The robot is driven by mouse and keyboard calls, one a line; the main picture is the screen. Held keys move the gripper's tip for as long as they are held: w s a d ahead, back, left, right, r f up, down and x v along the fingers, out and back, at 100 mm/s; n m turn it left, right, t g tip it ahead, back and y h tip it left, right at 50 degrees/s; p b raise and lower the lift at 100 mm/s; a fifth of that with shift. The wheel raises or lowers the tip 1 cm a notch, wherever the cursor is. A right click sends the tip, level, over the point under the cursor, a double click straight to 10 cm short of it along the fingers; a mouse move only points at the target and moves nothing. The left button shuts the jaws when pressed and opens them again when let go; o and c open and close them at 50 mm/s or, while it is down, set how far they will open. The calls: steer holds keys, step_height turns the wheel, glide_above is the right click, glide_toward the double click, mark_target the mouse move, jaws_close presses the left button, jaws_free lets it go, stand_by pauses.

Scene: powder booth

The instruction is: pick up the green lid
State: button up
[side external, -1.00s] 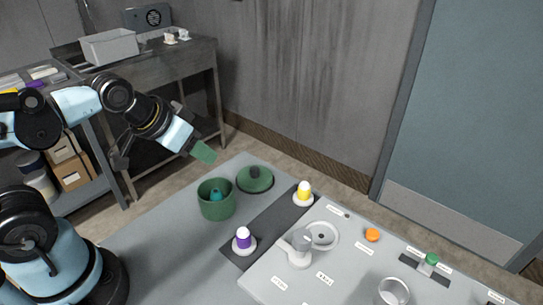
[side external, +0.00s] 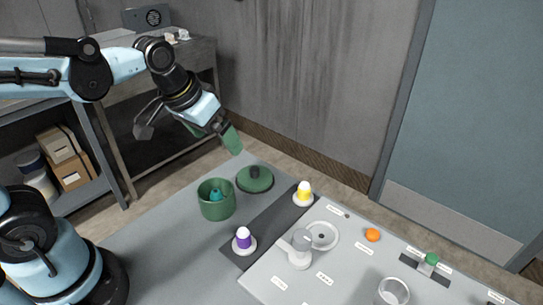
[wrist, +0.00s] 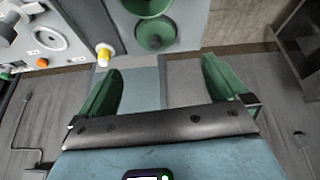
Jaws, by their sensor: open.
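The green lid (side external: 254,180) is a round disc with a dark knob, lying on the grey table just behind and right of the green pot (side external: 216,203). The pot is uncovered, with a teal object (side external: 215,195) inside. In the wrist view the lid (wrist: 156,36) is near the top middle, with the pot (wrist: 146,5) partly cut off above it. My gripper (side external: 213,140) has green fingers and is above and behind the lid, clear of it. In the wrist view its fingers (wrist: 166,82) are spread wide with nothing between them.
A yellow-topped piece (side external: 304,193) and a purple-topped piece (side external: 243,239) stand on a dark strip (side external: 270,228) right of the pot. A light panel (side external: 345,270) with several labelled items lies further right. The table left of the pot is clear.

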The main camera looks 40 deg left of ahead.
mark_target(254, 169)
steer(key=w+d+f+n+g, duration=0.1)
steer(key=w+f+g, duration=0.25)
steer(key=w, duration=0.45)
steer(key=shift+w+f, duration=0.3)
steer(key=shift+f, duration=1.55)
steer(key=shift+w+f, duration=0.25)
steer(key=shift+f, duration=1.6)
steer(key=shift+w+f, duration=0.3)
steer(key=shift+f, duration=1.55)
steer(key=shift+c, duration=0.5)
steer(key=c, duration=0.5)
steer(key=shift+r, duration=0.1)
steer(key=shift+c, duration=0.3)
